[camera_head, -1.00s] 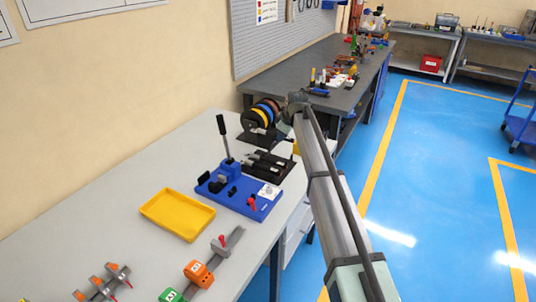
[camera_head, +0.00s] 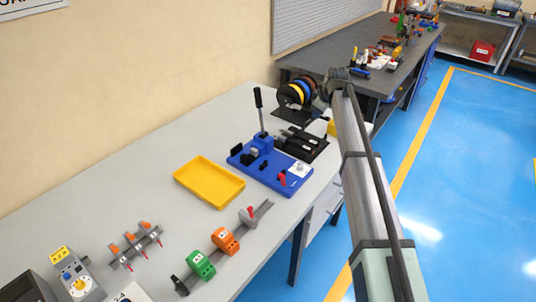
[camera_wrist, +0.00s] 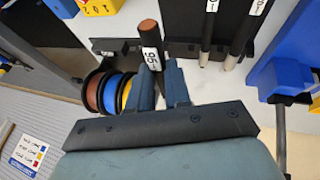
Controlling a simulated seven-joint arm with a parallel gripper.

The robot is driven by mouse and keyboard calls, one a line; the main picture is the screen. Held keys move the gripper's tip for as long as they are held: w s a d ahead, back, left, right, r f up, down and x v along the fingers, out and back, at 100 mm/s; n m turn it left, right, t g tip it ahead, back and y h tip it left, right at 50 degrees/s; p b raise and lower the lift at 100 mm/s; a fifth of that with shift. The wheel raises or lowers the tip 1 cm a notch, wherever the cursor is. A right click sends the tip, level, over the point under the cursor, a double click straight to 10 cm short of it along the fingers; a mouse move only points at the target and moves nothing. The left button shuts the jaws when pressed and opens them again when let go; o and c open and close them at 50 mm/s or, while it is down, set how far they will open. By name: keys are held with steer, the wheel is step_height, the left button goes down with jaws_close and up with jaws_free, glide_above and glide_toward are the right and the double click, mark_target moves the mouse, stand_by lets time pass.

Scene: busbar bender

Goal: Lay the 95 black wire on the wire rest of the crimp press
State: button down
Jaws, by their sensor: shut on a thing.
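The 95 black wire (camera_wrist: 149,40) shows in the wrist view with a white 95 label and a copper-coloured end. My gripper (camera_wrist: 161,80) is shut on it, with a blue-grey finger on each side. The crimp press (camera_head: 270,166) has a blue base and an upright black lever; in the head view it stands on the bench left of my arm. Its blue body also shows at the right of the wrist view (camera_wrist: 284,80). I cannot clearly make out its wire rest. In the head view my fingers and the wire are hidden behind my wrist.
A black rack (camera_head: 318,146) with labelled wires stands behind the press. Wire spools (camera_head: 296,92) stand beyond it. A yellow tray (camera_head: 210,182) lies left of the press. Green (camera_head: 201,264) and orange (camera_head: 226,240) blocks sit on a rail in front.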

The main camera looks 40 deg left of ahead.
steer(key=s+d+f+m+h, duration=0.1)
steer(key=s+d, duration=0.2)
steer(key=s, duration=0.9)
steer(key=s+d+f+m, duration=0.1)
steer(key=s+d, duration=0.1)
steer(key=s, duration=1)
steer(key=n, duration=0.2)
glide_above(268, 167)
steer(key=s+d, duration=0.2)
steer(key=shift+d+r+y, duration=0.1)
steer(key=shift+r+y, duration=0.25)
steer(key=shift+y, duration=0.05)
steer(key=shift+f, duration=3.4)
steer(key=c, duration=1)
jaws_free()
steer(key=v, duration=1.3)
steer(key=shift+d+r, duration=0.25)
steer(key=shift+r, duration=0.1)
